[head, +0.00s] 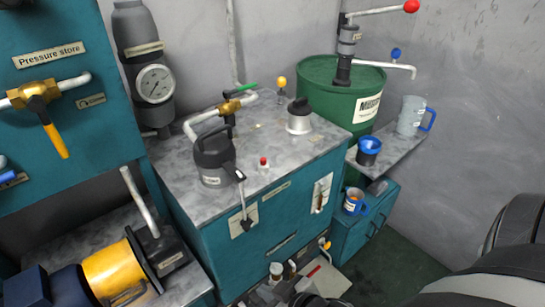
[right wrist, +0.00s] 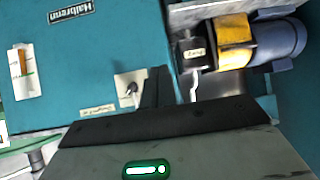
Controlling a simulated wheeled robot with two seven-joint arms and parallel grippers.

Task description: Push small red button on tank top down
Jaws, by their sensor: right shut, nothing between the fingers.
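The small red button (head: 263,161) sits on a pale base on the grey top of the teal tank (head: 240,240), near its front edge. Its cap stands up, and nothing touches it. My right arm comes in at the lower right of the head view, well away from the button. In the right wrist view my right gripper (right wrist: 157,72) has its dark fingers together and empty, in front of the tank's teal front panel (right wrist: 90,60). The button does not show in that view. My left gripper is in neither view.
A green drum (head: 318,75) with a hand pump is at the back right. The tank top around the button is clear.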

